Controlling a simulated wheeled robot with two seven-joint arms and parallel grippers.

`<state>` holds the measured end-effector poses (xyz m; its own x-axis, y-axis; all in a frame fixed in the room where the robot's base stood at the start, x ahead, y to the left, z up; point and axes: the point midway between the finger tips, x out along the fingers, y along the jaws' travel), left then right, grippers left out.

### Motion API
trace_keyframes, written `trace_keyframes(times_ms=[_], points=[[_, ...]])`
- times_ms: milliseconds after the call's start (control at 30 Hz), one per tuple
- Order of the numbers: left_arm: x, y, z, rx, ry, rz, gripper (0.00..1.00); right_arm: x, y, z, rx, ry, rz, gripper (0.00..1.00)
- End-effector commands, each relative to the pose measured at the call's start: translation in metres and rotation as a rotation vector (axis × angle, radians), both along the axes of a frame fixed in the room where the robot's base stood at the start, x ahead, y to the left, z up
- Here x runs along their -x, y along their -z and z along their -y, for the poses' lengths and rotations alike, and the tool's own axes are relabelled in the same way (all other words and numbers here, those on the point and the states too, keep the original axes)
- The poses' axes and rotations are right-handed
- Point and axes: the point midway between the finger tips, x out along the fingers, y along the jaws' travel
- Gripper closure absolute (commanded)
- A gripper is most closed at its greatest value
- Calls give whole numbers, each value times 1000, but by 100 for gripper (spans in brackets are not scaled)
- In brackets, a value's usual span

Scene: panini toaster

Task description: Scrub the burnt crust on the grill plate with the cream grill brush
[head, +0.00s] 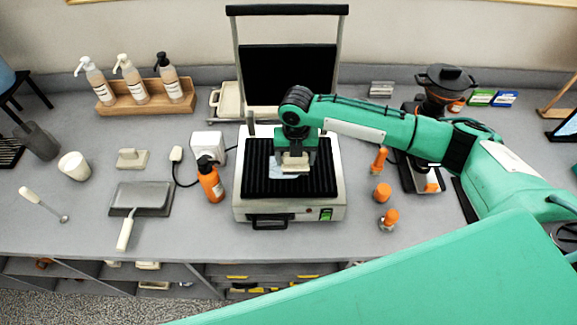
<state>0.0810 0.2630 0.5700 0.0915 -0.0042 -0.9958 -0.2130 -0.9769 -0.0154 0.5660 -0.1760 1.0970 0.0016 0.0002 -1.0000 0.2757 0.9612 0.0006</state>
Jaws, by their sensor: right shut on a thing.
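The panini toaster stands open in the middle of the counter, its black lid (288,75) raised at the back. Its ribbed black grill plate (265,184) lies flat in front. My right gripper (296,155) comes in from the right and points down over the plate's upper middle. It is shut on the cream grill brush (295,163), whose lower side is at or just above the plate; I cannot tell if it touches. A pale grey patch (283,173) shows on the plate by the brush, partly hidden by it. My left gripper is not in view.
An orange bottle (210,182) stands close left of the toaster. Orange-topped items (381,192) stand close to its right. Pump bottles (130,78) stand in a wooden rack at the back.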

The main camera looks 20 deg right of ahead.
Motion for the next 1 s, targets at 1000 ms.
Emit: trace_keyframes(times_ms=[1000], points=[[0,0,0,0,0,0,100,3,-15,10,0,0,-1,53]])
